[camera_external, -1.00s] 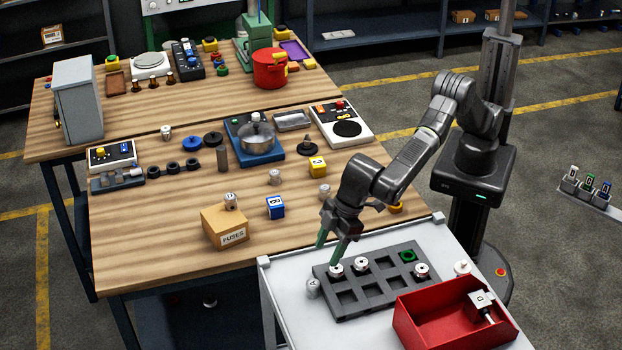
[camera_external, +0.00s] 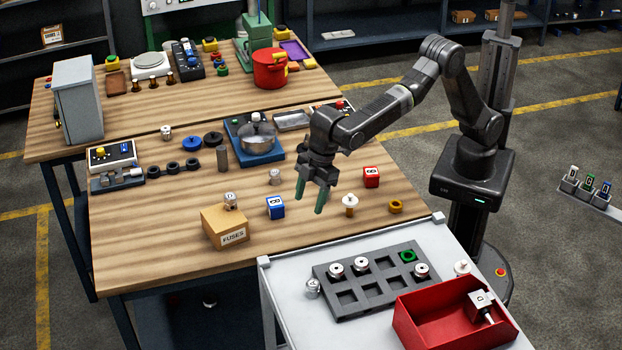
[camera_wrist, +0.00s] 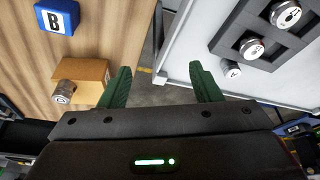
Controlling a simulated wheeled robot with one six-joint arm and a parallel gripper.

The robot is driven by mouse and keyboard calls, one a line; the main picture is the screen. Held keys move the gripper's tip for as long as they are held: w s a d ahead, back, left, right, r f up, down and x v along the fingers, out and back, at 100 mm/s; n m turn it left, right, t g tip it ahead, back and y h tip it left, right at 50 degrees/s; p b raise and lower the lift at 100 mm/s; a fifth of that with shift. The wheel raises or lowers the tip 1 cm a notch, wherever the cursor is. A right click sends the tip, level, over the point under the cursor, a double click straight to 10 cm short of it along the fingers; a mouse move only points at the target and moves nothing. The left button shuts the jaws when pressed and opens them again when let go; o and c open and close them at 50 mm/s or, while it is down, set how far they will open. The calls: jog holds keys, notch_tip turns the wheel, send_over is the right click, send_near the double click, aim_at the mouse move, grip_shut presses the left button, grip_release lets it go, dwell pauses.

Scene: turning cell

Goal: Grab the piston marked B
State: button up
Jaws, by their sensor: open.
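I cannot read a B on any piston. A blue block marked B (camera_external: 276,207) lies on the wooden table; it also shows at the wrist view's top left (camera_wrist: 57,17). Another silver piece (camera_external: 312,287) is left of the tray. My gripper (camera_external: 310,204) is open and empty above the table, right of the blue block, green fingers pointing down.
A red bin (camera_external: 408,325) on the white trolley holds a grey block marked D (camera_external: 480,299).

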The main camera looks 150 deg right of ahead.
jog(key=s+d+f+n+t+y+b, duration=0.1)
jog(key=s+d+n, duration=0.15)
jog(key=s, duration=1.05)
jog(key=s+d+f+n+b, duration=0.1)
jog(key=s+d+n+b, duration=0.15)
jog(key=s, duration=0.95)
jog(key=shift+m, duration=0.3)
jog(key=p+x, duration=0.1)
jog(key=x, duration=0.6)
jog(key=shift+w+a+f+p, duration=0.1)
jog(key=shift+w+f+p, duration=0.05)
jog(key=shift+w+p, duration=0.15)
jog(key=shift+p+x, duration=0.6)
jog(key=shift+x, duration=2.05)
jog(key=shift+s+a, duration=0.15)
jog(key=c, duration=1.1)
